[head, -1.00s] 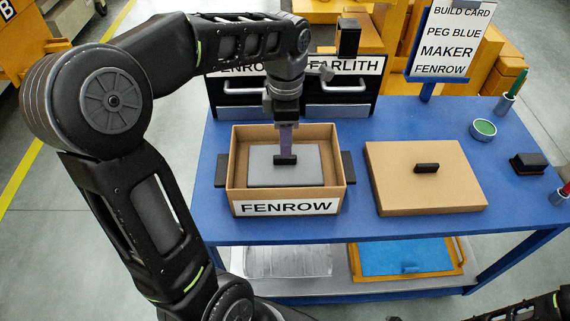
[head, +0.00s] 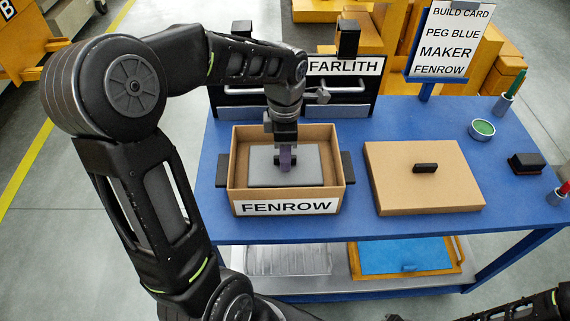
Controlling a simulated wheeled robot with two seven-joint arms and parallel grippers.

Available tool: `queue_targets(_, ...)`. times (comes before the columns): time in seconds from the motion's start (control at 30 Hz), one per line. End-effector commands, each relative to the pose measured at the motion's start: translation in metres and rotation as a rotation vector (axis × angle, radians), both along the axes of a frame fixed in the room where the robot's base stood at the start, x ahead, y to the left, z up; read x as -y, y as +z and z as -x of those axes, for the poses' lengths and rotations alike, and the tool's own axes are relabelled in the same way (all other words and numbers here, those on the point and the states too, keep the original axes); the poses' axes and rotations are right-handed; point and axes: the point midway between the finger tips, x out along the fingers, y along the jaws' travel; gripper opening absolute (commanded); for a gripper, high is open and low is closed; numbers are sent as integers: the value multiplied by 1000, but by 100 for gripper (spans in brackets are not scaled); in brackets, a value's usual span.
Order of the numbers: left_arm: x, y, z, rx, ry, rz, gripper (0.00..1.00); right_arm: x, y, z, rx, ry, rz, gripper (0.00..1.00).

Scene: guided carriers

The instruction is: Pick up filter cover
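A grey plate with a black handle (head: 258,172), which looks like the filter cover, lies inside an open cardboard box (head: 237,186) labelled FENROW. My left gripper (head: 286,165) points down into the box, its purplish fingers at the black handle in the middle of the plate. The fingers hide part of the handle, and I cannot tell whether they are closed on it. The plate looks flat in the box. My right gripper is out of view; only a bit of my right arm shows at the bottom right.
A cardboard lid (head: 425,192) with a black handle lies right of the box on the blue table (head: 350,228). Behind are drawers (head: 340,108) and a build card (head: 445,40). A green-filled round dish (head: 482,130) and a black block (head: 526,163) sit at the right.

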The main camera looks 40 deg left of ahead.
Motion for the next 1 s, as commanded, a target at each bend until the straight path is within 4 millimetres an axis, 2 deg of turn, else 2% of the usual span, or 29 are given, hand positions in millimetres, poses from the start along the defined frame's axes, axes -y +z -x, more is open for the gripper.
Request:
queue_targets(0.3, 0, 0, 0, 0, 0, 0, 38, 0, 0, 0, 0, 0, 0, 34)
queue_targets(0.77, 0, 0, 0, 0, 0, 0, 1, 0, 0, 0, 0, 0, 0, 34)
queue_targets(1.0, 0, 0, 0, 0, 0, 0, 0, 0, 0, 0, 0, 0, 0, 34)
